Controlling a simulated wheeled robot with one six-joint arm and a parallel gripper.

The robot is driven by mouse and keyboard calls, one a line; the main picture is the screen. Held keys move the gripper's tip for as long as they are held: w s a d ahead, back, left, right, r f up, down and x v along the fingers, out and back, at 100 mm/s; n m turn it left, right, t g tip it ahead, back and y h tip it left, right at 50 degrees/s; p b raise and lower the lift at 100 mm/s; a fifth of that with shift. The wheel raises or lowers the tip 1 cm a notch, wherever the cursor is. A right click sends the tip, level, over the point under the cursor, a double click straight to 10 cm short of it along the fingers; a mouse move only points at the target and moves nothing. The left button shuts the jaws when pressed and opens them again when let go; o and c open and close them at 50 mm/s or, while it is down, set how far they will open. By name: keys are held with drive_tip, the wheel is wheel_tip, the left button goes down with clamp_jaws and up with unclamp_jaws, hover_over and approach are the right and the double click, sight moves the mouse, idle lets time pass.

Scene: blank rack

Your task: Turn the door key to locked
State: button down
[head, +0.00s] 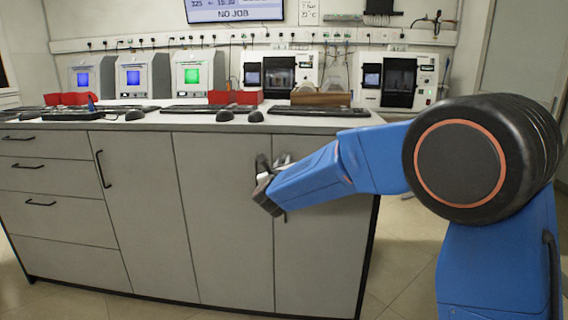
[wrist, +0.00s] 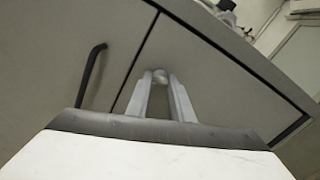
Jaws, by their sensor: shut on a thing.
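My gripper (head: 266,184) is at the upper part of the grey cabinet's right-hand door (head: 322,260), reaching in from the right. In the wrist view my gripper (wrist: 160,80) has its two grey fingers closed at the tips on the small, light grey rounded door key (wrist: 160,75). The key is against the door panel, to the right of the slanting door seam. In the head view my gripper and arm hide the key. I cannot make out which way its slot or bow is turned.
A black bar handle (wrist: 92,75) stands out from the neighbouring door, left of my gripper in the wrist view. The worktop (head: 180,122) above carries keyboards, mice and red bins (head: 236,97). Several machines stand behind. The floor (head: 400,250) right of the cabinet is clear.

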drive_tip(key=n, duration=1.3)
drive_tip(key=shift+n, duration=0.4)
